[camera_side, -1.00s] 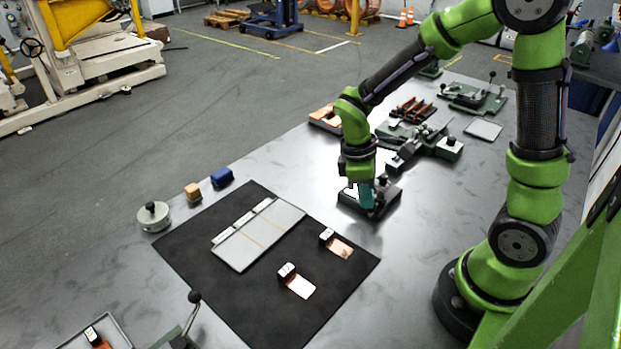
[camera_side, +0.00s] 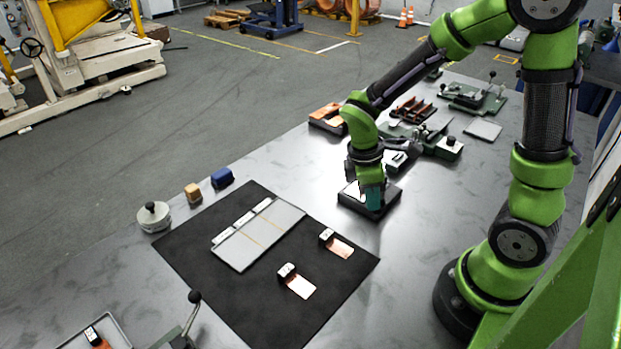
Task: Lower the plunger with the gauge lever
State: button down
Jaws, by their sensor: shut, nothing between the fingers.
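The gauge (camera_side: 350,202) is a low dark block with a pale top, standing on the grey table just beyond the right corner of the black mat. My gripper (camera_side: 374,203) points down over the right part of this block, its teal fingers shut with nothing between them. The fingers overlap the block in the picture; whether they touch it or its lever, I cannot tell. The gauge lever and the plunger are hidden behind my gripper.
The black mat (camera_side: 200,262) holds a grey plate (camera_side: 262,240) and two copper foil pieces (camera_side: 301,287) (camera_side: 341,250) with dark-and-white blocks. Green fixtures (camera_side: 474,97) and a copper-bearing tray (camera_side: 327,117) stand farther back. A round knobbed weight (camera_side: 154,217) stands left.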

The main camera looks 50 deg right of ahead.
jog(key=shift+s+d, duration=0.1)
jog(key=shift+s, duration=0.55)
dwell(1.4)
dwell(0.5)
jog(key=w+a+r, duration=0.1)
jog(key=w+r, duration=0.1)
jog(key=r, duration=0.3)
jog(key=w+a+r, duration=0.2)
jog(key=r, duration=0.4)
jog(key=shift+w+a+r, duration=0.15)
jog(key=shift+w+a, duration=0.1)
jog(key=shift+w, duration=0.15)
